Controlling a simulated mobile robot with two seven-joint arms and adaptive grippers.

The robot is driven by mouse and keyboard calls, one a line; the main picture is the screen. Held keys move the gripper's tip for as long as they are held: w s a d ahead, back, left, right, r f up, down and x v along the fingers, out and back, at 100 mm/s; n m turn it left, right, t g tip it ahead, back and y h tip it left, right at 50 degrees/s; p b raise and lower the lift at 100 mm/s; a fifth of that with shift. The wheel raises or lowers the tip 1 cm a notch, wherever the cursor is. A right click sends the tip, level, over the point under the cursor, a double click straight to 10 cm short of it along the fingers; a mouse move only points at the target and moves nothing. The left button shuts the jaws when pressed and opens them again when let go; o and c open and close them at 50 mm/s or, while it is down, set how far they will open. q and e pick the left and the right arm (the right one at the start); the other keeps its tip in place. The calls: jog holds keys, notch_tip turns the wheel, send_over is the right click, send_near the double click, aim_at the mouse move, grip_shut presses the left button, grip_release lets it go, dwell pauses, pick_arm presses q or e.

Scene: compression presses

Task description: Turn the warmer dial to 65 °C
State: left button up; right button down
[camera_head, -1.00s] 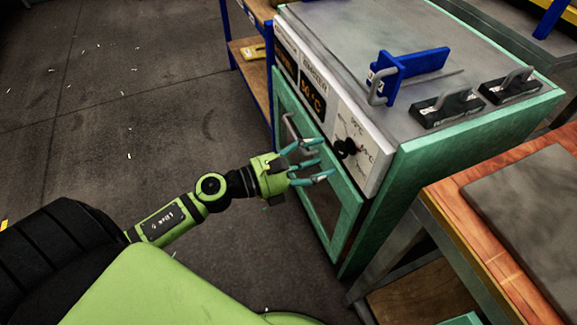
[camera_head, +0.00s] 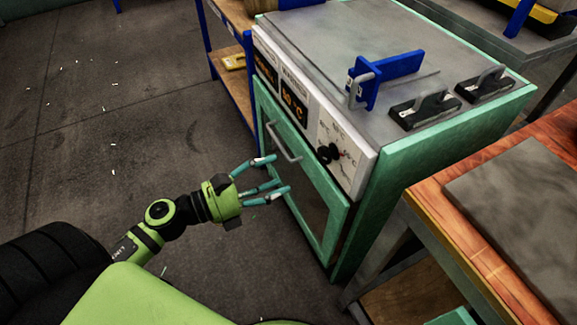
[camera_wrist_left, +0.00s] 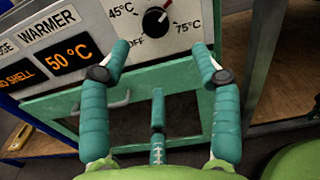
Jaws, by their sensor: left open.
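The warmer dial (camera_head: 328,152) is a black knob on the white front panel of the green warmer (camera_head: 436,132). The warmer display (camera_wrist_left: 69,53) reads 50 °C. My left gripper (camera_head: 270,177) is open and empty, in front of the warmer door, left of and below the dial and apart from it. Its spread fingers (camera_wrist_left: 160,65) show below the dial. My right gripper is out of view.
The door handle (camera_head: 283,142) sticks out near my left fingers. A blue bracket (camera_head: 400,66) and two black-based handles (camera_head: 424,110) are on the warmer top. A wooden bench (camera_head: 445,200) stands at the right. The floor at the left is clear.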

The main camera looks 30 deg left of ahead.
aim_at(321, 157)
pick_arm(q)
jog(key=w+d+n+p, duration=0.2)
jog(key=w+n, duration=0.1)
jog(key=n, duration=0.8)
jog(key=w+d+n+p, duration=0.2)
jog(key=w+n+p, duration=0.1)
jog(key=n, duration=0.9)
jog(key=w+d+n+p, duration=0.3)
jog(key=n, duration=0.9)
jog(key=shift+w+r, duration=0.1)
jog(key=shift+w, duration=0.1)
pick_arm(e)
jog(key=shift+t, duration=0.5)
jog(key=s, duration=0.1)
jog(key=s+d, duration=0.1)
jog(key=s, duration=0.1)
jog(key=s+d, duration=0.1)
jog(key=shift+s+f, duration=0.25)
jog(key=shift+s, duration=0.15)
pick_arm(q)
jog(key=c, duration=1.1)
